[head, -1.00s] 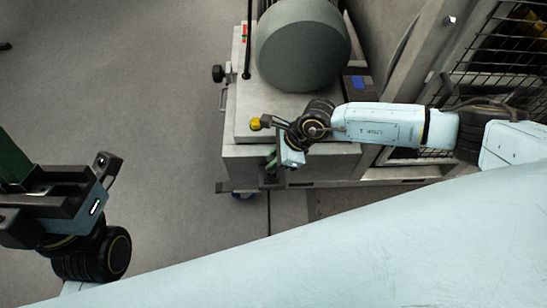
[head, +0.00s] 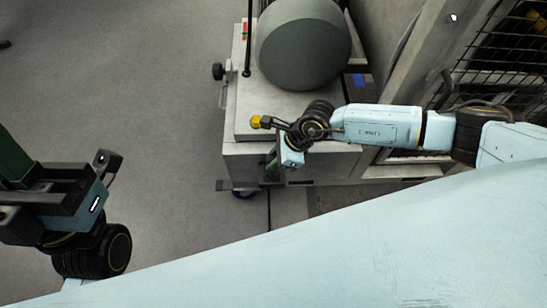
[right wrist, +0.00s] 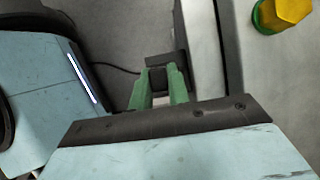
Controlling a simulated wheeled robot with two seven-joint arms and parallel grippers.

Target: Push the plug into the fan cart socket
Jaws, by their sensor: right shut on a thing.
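The fan cart (head: 240,165) is a grey box on casters with a large rounded grey fan drum (head: 303,45) on top. My right gripper (head: 272,165) is low at the cart's front side, its fingers pointing down. In the right wrist view its green fingers (right wrist: 158,85) are shut on a small dark plug (right wrist: 157,75). A dark block (right wrist: 165,60) sits just past the fingertips, against the cart's side. I cannot tell how deep the plug sits, and the socket opening is hidden. My left gripper (head: 12,160) is at the left, away from the cart, its fingertips not clearly seen.
A thin black cable (right wrist: 105,65) runs left from the plug area. A yellow knob (head: 256,121) stands by the right gripper; it also shows in the right wrist view (right wrist: 285,12). A wire mesh cage (head: 500,60) is at the right. The floor at left is clear.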

